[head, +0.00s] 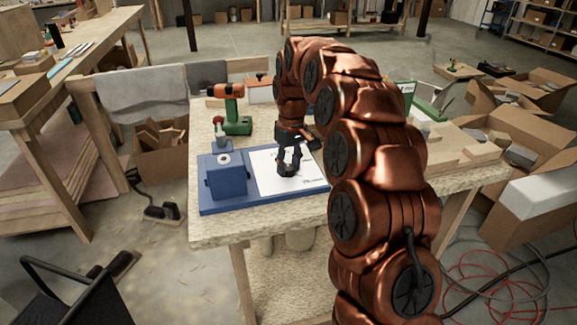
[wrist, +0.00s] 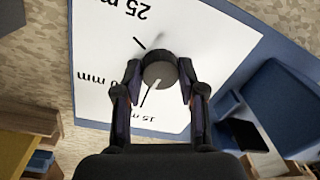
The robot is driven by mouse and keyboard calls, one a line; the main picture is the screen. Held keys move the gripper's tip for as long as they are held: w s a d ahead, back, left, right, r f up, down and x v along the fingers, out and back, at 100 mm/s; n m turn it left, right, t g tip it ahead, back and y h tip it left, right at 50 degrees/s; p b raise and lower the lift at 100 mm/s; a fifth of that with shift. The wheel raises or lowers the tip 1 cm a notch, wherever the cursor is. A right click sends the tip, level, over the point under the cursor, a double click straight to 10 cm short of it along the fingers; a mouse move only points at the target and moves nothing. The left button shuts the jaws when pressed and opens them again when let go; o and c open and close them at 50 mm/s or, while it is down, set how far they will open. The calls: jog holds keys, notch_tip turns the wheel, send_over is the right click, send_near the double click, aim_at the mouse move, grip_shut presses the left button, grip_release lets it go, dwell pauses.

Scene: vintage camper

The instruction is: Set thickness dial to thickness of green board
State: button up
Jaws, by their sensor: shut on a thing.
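A round dark dial knob (wrist: 160,72) stands on a white scale plate (wrist: 98,45) in the wrist view. My gripper (wrist: 160,84) is shut on the knob, with a finger on either side of it. A pale line shows on the knob, toward the lower mark. The printed labels read "25 m", a partly hidden "0 mm" and "15 m", upside down in this view. In the head view my gripper (head: 290,168) is over the white plate (head: 268,180) and hides the knob. A green flat piece (head: 431,110) shows behind my arm; its thickness cannot be read.
A blue block (head: 226,180) stands on the blue base (head: 225,208) left of the plate. An orange and green drill (head: 233,112) stands behind it on the bench. Wooden pieces (head: 478,154) lie at the bench's right. Cardboard boxes and cables lie on the floor to the right.

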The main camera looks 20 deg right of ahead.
aim_at(290, 166)
jog(key=shift+n, duration=1.1)
jog(key=o, duration=1.1)
jog(key=shift+o, duration=0.2)
jog(key=shift+r, duration=0.1)
jog(key=shift+w+d+r, duration=0.1)
jog(key=shift+r, duration=1.7)
jog(key=shift+w+d+r, duration=0.1)
jog(key=shift+r, duration=1.75)
jog(key=shift+s, duration=0.15)
